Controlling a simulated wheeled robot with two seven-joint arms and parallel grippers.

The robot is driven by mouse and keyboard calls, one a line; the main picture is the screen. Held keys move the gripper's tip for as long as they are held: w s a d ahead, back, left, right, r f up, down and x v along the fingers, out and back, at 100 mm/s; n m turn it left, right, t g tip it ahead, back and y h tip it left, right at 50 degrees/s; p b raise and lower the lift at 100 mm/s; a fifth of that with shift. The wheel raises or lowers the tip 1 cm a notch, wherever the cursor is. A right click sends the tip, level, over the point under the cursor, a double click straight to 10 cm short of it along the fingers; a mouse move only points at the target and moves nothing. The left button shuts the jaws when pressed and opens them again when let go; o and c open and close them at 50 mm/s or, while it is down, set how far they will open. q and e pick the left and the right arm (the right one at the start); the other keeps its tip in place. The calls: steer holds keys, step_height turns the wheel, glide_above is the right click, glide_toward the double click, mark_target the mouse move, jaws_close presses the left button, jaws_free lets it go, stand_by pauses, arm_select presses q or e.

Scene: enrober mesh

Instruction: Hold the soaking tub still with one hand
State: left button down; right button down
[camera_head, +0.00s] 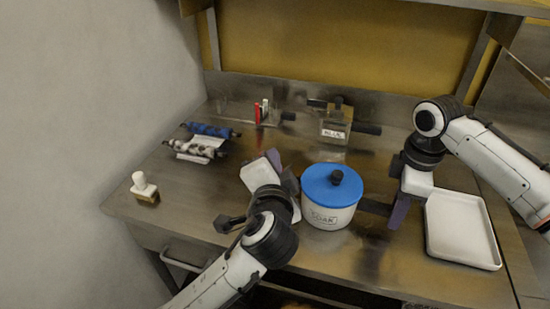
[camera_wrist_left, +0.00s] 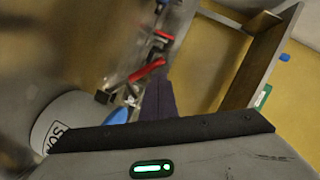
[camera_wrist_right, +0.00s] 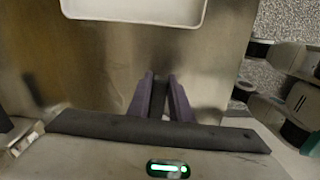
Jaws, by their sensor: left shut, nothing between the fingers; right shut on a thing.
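My left gripper (camera_head: 275,160) is shut and empty, raised to the left of the tub, apart from the lid. The left wrist view shows part of the tub (camera_wrist_left: 62,118) at its left edge.
A white tray (camera_head: 462,262) lies to the right. A labelled clear container (camera_head: 335,128) with dark handles stands behind the tub. Blue and grey rolls (camera_head: 208,131), a small rack with a red item (camera_head: 257,113) and a white-topped bottle (camera_head: 144,184) are to the left. The left bench is mostly clear.

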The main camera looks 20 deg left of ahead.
arm_select(q)
steer(key=v, duration=0.7)
stand_by(0.4)
